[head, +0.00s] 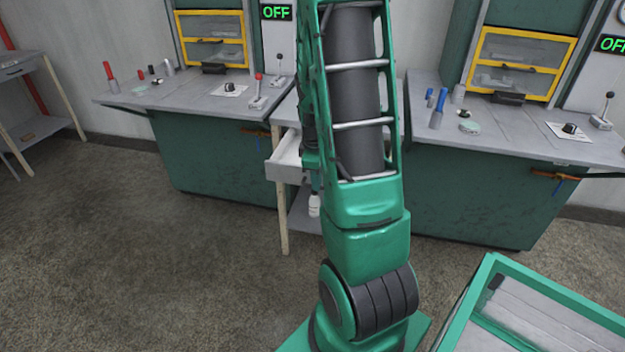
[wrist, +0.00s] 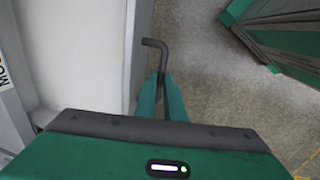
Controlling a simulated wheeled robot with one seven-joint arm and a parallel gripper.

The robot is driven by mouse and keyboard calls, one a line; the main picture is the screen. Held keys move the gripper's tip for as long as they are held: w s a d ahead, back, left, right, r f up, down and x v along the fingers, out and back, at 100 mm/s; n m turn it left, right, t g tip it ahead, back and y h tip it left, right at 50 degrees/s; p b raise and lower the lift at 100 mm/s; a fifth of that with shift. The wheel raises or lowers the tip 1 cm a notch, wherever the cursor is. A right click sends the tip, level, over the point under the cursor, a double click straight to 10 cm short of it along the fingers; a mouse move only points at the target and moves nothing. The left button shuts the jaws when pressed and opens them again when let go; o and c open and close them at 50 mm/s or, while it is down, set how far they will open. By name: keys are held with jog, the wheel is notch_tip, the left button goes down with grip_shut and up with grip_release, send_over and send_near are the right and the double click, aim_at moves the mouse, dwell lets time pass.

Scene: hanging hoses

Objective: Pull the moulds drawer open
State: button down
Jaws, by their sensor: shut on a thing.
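The moulds drawer (head: 285,171) is a pale grey drawer under the small table between two green machines. It stands partly open, and my arm hides its right part in the head view. In the wrist view I look down into the drawer (wrist: 75,50); the part of its inside that shows looks empty. A label with the letters "MO" (wrist: 4,72) shows at the left edge. A dark bent handle (wrist: 155,44) stands off the drawer's front. My gripper (wrist: 162,88) is shut on this handle. The gripper is hard to make out behind my arm in the head view.
Green machines with grey tops stand left (head: 215,160) and right (head: 480,190) of the small table. A green-framed bin or cart (head: 475,285) stands at the lower right. Another grey table (head: 25,65) is at the far left. The floor (head: 150,270) before the drawer's left side is clear.

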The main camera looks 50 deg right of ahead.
jog(key=shift+w+a, duration=0.1)
jog(key=shift+w, duration=0.1)
jog(key=c, duration=1.8)
grip_release()
jog(key=shift+c, duration=0.2)
jog(key=shift+s+r, duration=0.1)
notch_tip(320, 180, up, 10)
jog(key=a, duration=0.1)
jog(key=shift+s+a+r, duration=0.2)
jog(key=shift+s+a, duration=0.15)
jog(key=shift+s, duration=0.05)
